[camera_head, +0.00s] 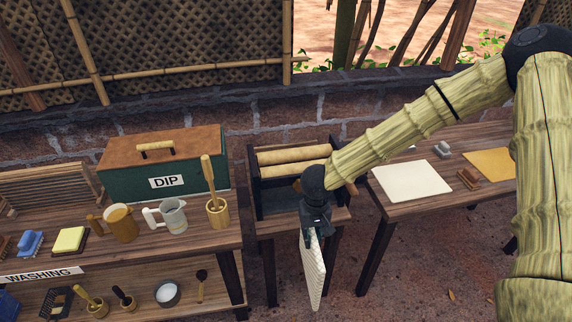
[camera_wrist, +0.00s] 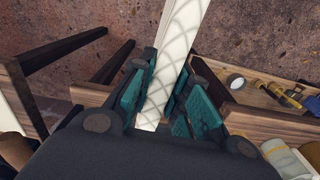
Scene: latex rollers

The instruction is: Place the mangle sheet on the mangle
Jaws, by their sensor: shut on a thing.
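The mangle sheet, a white sheet with a diamond pattern (camera_head: 313,272), hangs down from my gripper (camera_head: 312,228) in the head view. It also shows between the fingers of my gripper (camera_wrist: 165,105) in the wrist view, where the white sheet (camera_wrist: 182,40) runs up away from them. My gripper is shut on the sheet near its upper end. The mangle (camera_head: 293,168) has two pale rollers in a dark frame and stands on a small wooden table, behind my gripper. The sheet hangs in front of this table, clear of the rollers. My arm hides the mangle's right side.
A right table (camera_head: 390,207) holds a flat white sheet (camera_head: 410,180). Floor shows between the tables.

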